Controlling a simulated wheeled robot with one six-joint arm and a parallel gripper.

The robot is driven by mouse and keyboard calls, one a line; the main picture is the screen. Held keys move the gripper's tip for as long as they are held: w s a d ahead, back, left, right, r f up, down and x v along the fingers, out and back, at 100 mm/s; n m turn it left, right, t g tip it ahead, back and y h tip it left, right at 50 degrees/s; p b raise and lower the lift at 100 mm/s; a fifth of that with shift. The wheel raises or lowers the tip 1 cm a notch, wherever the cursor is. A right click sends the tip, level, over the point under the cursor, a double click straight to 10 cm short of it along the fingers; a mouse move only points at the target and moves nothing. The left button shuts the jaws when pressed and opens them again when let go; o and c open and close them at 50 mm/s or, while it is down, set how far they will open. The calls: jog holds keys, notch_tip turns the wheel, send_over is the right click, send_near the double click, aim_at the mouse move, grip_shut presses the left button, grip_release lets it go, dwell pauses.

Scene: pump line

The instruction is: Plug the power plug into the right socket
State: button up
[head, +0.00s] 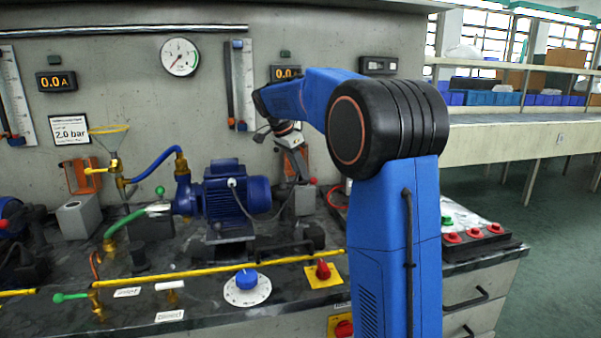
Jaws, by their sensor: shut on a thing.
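My gripper (294,147) hangs from my blue arm near the back wall, right of the blue pump motor. It is shut on what appears to be the power plug, which is too small and too covered to make out clearly. A grey box with an orange flap behind it, probably the right socket (305,201), stands just below my gripper. A similar grey box with a raised orange flap, probably the left socket (78,218), stands at the far left. I cannot tell whether the plug touches the right box.
The blue pump motor (237,192) stands close left of my gripper. Yellow pipe (200,272) runs along the bench front, near a blue dial knob (246,280) and a red knob (323,270). Red buttons (473,236) sit on the right. A pressure gauge (179,57) hangs on the wall.

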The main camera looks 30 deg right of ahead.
jog(key=shift+f, duration=0.25)
jog(key=o, duration=1.1)
jog(key=shift+v, duration=3)
jog(key=v, duration=1.7)
jog(key=shift+w+r, duration=0.1)
jog(key=shift+r, duration=0.1)
